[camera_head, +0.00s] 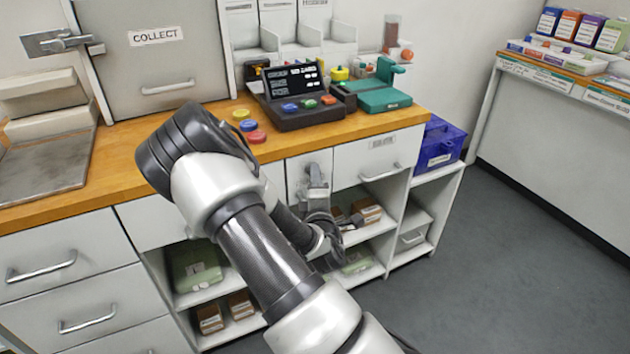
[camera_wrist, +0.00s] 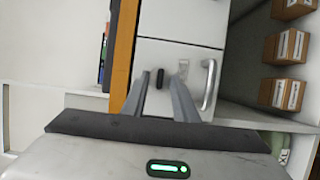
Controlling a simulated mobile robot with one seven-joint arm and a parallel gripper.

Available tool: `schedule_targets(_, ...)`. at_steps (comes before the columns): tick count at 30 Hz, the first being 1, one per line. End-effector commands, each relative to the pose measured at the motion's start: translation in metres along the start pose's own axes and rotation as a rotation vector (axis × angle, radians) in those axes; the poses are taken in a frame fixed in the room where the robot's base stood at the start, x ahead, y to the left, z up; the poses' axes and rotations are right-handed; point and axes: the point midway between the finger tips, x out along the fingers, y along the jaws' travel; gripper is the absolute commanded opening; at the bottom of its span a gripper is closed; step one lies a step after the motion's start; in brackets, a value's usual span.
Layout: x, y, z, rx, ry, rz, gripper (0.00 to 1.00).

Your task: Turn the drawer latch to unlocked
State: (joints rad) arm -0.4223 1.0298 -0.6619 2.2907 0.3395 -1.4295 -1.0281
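The drawer latch, a small dark upright-looking piece (camera_wrist: 160,80), shows in the wrist view on a white drawer front (camera_wrist: 154,52). My gripper (camera_wrist: 158,74) is open, with one finger to each side of the latch in that view. I cannot tell whether the fingers touch it. A grey plate or mark (camera_wrist: 183,68) lies beside the latch, and a curved metal handle (camera_wrist: 210,85) is further right. In the head view my gripper (camera_head: 315,178) is in front of the narrow panel under the counter; the latch is hidden there.
The wooden counter (camera_head: 105,172) runs above the drawers and holds a dark console (camera_head: 305,112), coloured discs (camera_head: 248,125) and a green device (camera_head: 384,97). Open shelves with brown boxes (camera_head: 366,210) lie below. A blue bin (camera_head: 440,143) stands at the right. The floor (camera_head: 500,260) is clear.

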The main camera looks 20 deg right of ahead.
Motion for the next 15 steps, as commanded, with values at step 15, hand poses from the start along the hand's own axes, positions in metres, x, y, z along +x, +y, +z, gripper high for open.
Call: schedule_targets(15, 0.0012, 0.0001, 0.0003, 0.0, -0.001, 0.0, 0.0)
